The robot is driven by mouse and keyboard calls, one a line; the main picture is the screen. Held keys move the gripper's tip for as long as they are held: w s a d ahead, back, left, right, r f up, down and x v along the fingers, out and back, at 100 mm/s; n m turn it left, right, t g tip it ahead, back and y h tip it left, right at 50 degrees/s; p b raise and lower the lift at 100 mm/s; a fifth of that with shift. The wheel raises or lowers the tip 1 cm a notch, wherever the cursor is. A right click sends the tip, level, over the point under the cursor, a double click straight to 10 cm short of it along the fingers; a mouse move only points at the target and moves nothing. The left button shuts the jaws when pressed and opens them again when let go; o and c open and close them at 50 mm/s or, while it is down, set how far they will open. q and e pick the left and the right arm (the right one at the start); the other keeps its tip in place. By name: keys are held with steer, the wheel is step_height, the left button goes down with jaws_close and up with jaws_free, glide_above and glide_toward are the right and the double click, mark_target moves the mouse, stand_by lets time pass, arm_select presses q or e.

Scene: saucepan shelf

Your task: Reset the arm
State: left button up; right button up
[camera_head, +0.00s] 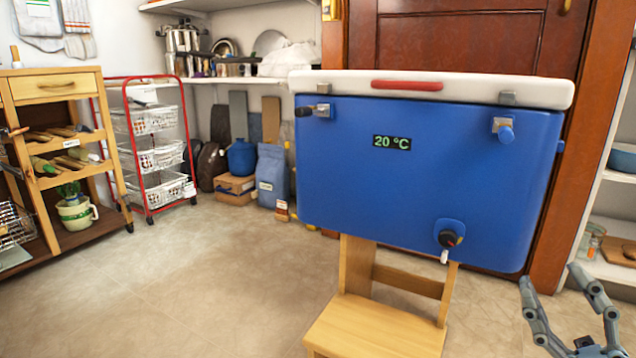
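My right gripper (556,292) shows at the lower right corner of the head view. Its two grey fingers are spread apart with nothing between them, and the rest of the arm is cut off by the frame edge. It is to the right of the wooden chair and below the right end of the blue cooler box (430,190). It appears apart from both. My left gripper is not in the view.
The cooler has a white lid (450,88) and sits above a wooden chair (375,330). A wooden shelf unit (60,85) and a red-framed basket cart (150,150) stand at the left. White shelves (615,190) stand at the right. The tiled floor (200,290) at centre left is clear.

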steer(key=s+a+f+m+g+h, duration=0.4)
steer(key=s+a+m+h, duration=0.2)
steer(key=s+m+h, duration=0.7)
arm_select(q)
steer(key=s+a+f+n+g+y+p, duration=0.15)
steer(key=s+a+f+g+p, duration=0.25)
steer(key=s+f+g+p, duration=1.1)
arm_select(e)
steer(key=s+d+f+m+g+h+p, duration=0.1)
steer(key=s+d+f+m+g+p, duration=0.2)
steer(key=f+g, duration=0.4)
steer(key=s+d+f+m+g+h+p, duration=0.1)
steer(key=s+f+m+g+p, duration=0.2)
steer(key=f, duration=0.5)
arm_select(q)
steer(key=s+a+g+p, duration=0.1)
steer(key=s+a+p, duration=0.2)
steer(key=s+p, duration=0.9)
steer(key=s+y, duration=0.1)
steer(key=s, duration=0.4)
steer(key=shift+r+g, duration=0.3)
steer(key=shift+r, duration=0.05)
arm_select(e)
steer(key=s+d+f+g, duration=0.1)
steer(key=s+g, duration=0.8)
steer(key=s, duration=1.3)
steer(key=shift+s+d+h, duration=0.15)
steer(key=shift+d+h, duration=0.15)
steer(key=shift+d, duration=0.5)
